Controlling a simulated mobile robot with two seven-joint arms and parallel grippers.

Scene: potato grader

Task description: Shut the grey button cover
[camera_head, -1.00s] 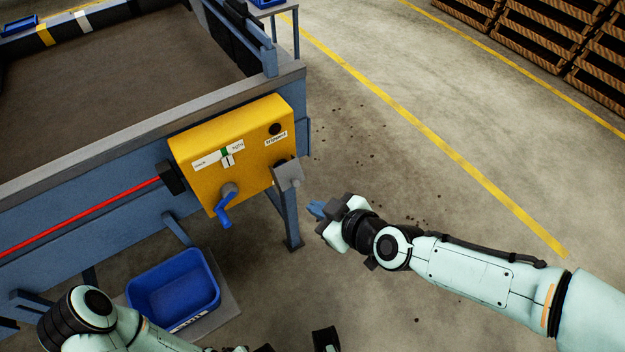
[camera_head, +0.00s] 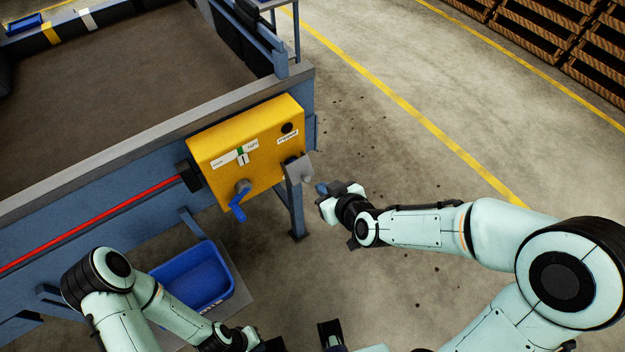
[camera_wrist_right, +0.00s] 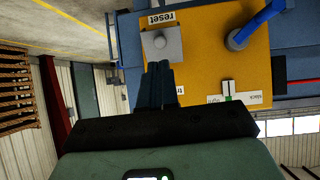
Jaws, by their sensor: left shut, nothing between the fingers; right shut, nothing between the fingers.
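The grey button cover (camera_head: 299,168) is at the lower right corner of the yellow control box (camera_head: 248,150). In the head view it stands out from the box face, with a dark part beside it. In the right wrist view the cover (camera_wrist_right: 168,42) is a grey plate with a round knob, beside the "reset" label. My right gripper (camera_head: 321,188) is shut and empty, just right of and below the cover. In the wrist view its fingers (camera_wrist_right: 156,82) overlap the cover's lower edge; contact cannot be told. My left gripper (camera_head: 331,335) is shut at the bottom edge, partly cut off.
A blue crank handle (camera_head: 238,205) and a green-marked slider (camera_head: 242,156) are on the box. A blue bin (camera_head: 232,281) stands below. A red bar (camera_head: 100,222) runs along the blue machine frame. The floor to the right is open; pallets (camera_head: 560,35) stand at the back.

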